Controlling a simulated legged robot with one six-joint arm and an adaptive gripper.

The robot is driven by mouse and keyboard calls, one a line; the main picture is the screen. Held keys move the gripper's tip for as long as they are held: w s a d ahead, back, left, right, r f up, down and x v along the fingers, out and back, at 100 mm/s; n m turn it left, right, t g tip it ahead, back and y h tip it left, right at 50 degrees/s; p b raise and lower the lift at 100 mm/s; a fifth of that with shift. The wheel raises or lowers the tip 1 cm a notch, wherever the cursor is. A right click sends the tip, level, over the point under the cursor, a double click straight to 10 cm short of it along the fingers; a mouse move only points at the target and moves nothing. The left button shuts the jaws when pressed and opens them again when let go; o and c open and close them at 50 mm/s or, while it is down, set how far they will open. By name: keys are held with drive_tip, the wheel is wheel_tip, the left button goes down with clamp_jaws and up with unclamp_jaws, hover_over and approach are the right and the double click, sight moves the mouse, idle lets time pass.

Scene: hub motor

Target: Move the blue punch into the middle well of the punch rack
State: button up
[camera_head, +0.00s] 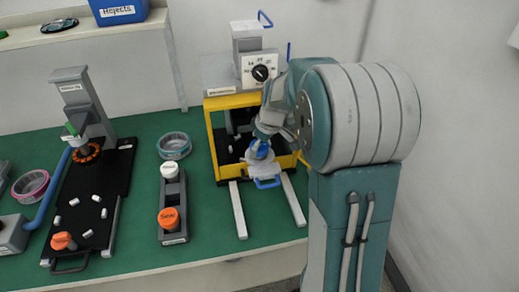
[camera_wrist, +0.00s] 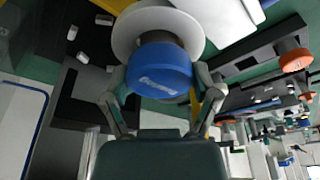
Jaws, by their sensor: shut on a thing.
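The blue punch (camera_head: 258,150) is between the fingers of my gripper (camera_head: 262,143), at the front of the yellow frame. In the wrist view, my gripper (camera_wrist: 158,92) is shut on the blue cap of the punch (camera_wrist: 158,72). A white round disc (camera_wrist: 150,22) shows just beyond the cap; I cannot tell whether they touch. The dark grey punch rack (camera_head: 172,197) stands on the green table left of the frame. It holds a white-capped punch (camera_head: 169,171) at the back and an orange-capped punch (camera_head: 168,217) at the front. The space between them shows no punch.
The yellow frame (camera_head: 213,140) carries a dial box (camera_head: 260,72), with two pale rails (camera_head: 238,210) reaching forward. A black fixture board (camera_head: 115,170) with several small white pieces stands left. Green table is clear between rack and rails.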

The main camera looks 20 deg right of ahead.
drive_tip(key=shift+r, duration=3.45)
